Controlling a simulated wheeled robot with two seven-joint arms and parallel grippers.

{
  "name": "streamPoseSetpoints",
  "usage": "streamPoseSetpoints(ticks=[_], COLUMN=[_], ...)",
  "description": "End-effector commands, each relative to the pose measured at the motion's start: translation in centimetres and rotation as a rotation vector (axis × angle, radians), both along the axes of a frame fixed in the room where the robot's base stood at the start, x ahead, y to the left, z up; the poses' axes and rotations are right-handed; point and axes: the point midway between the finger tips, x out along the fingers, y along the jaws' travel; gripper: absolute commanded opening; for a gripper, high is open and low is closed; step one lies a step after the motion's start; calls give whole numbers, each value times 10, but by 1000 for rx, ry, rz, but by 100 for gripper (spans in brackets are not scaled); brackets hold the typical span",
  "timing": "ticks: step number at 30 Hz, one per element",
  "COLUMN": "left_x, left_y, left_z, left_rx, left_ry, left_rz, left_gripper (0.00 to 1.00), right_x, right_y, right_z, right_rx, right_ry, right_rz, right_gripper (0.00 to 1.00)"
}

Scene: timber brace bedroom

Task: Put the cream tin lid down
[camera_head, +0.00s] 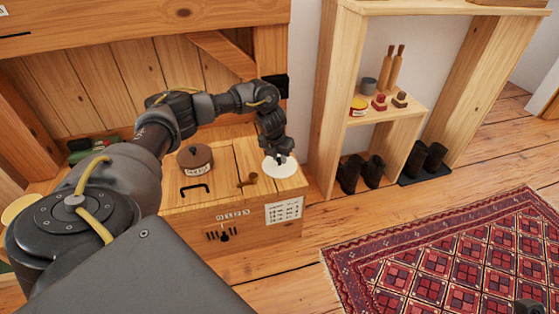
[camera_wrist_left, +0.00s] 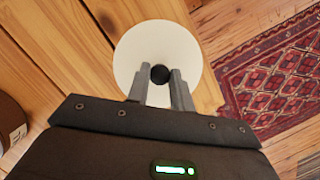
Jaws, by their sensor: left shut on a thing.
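The cream tin lid (camera_head: 279,170) is a pale round disc at the right end of the wooden chest top (camera_head: 222,192). It also fills the upper middle of the left wrist view (camera_wrist_left: 146,38), with a dark knob at its centre. My left gripper (camera_head: 282,158) points down over the lid and is shut on that knob, its two grey fingers (camera_wrist_left: 159,80) on either side. The lid looks flat and level, at or just above the planks; I cannot tell whether it touches them. A dark piece at the bottom right corner may be my right gripper.
A brown round tin (camera_head: 195,159), a black handle (camera_head: 195,189) and a small brown wooden piece (camera_head: 247,180) are on the chest top left of the lid. A shelf unit (camera_head: 326,110) stands close on the right. A red patterned rug (camera_head: 440,255) lies on the floor.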

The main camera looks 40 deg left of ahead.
Motion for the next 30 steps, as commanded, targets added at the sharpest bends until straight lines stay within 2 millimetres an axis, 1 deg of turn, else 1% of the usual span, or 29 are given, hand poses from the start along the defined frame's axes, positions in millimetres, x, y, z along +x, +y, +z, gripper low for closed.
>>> streamPoseSetpoints(ticks=[7,10,11,15,24,26,28,30], left_x=[0,0,0,0,0,-1,-2,-5], left_y=[0,0,0,0,0,0,0,-1], left_z=[0,-2,-2,-1,1,6,15,29], left_rx=[0,0,0,0,-1,-1,-1,-1], left_ry=[-1,0,-1,-1,-1,-1,-2,-3], left_rz=[1,1,1,1,1,0,1,1], left_gripper=[0,0,26,44,44,44,44,44], right_x=[0,0,0,0,0,0,-1,-2], right_y=[0,0,0,0,0,0,0,-2], right_z=[1,0,1,1,2,5,9,2], right_rx=[0,-1,-1,-1,-1,0,2,2], right_ry=[0,-1,-1,-1,-1,-3,-6,34], right_rz=[0,0,0,0,1,1,1,1], right_gripper=[36,36,36,36,36,36,36,36])
